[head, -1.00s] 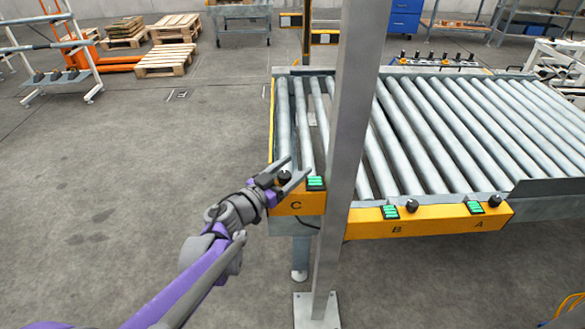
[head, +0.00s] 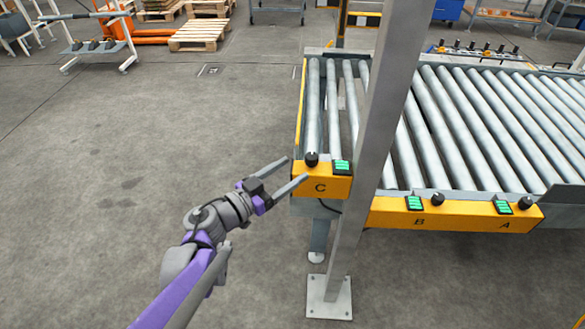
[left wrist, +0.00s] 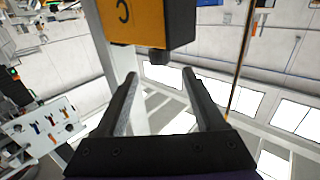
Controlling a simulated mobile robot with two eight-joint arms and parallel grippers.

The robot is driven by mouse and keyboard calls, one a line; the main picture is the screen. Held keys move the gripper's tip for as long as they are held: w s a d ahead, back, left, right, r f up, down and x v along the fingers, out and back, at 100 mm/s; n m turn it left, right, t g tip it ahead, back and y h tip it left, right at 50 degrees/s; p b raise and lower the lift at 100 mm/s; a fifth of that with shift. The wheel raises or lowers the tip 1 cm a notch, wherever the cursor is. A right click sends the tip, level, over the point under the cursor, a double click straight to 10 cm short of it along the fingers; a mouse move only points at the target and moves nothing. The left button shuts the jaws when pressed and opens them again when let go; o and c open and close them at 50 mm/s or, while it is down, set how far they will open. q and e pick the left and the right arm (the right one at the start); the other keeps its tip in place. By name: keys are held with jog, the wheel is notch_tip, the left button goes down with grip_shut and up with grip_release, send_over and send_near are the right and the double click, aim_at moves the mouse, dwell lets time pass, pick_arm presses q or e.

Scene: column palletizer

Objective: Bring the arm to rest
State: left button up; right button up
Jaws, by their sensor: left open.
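My left gripper (head: 298,172) is open and empty, its two fingers spread apart. In the head view it is at the left end of the yellow panel marked C (head: 322,187), with its fingertips close to the panel's left edge. I cannot tell whether they touch it. In the left wrist view the open fingers (left wrist: 160,98) point toward the yellow panel and a dark knob below it, with nothing between them. A black knob (head: 311,159) and a green-lit switch (head: 342,167) sit on top of panel C. My right gripper is not in view.
A grey steel post (head: 375,120) stands in front of the roller conveyor (head: 455,120). Another yellow panel marked B and A (head: 460,215) runs along the conveyor's front. Wooden pallets (head: 200,35) and a white rack (head: 98,40) stand at the back left. The floor on the left is clear.

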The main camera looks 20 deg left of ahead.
pick_arm(q)
jog(key=shift+r, duration=0.1)
jog(key=s+a+r+n+g+y+p, duration=0.1)
jog(key=s+a+r+n+y+p, duration=0.5)
jog(key=y, duration=0.6)
jog(key=s+d+f+g+h+p, duration=0.2)
jog(key=s+d+f+g, duration=0.1)
jog(key=s, duration=0.4)
jog(key=s+d+f+g+h+p, duration=0.1)
jog(key=s+d+f+g+p, duration=0.2)
jog(key=s+f+g, duration=0.3)
jog(key=shift+s+d+f+m+g+h, duration=0.3)
jog(key=shift+s+d+f+h, duration=0.1)
jog(key=shift+s+d, duration=0.3)
jog(key=shift+w+a+r, duration=0.1)
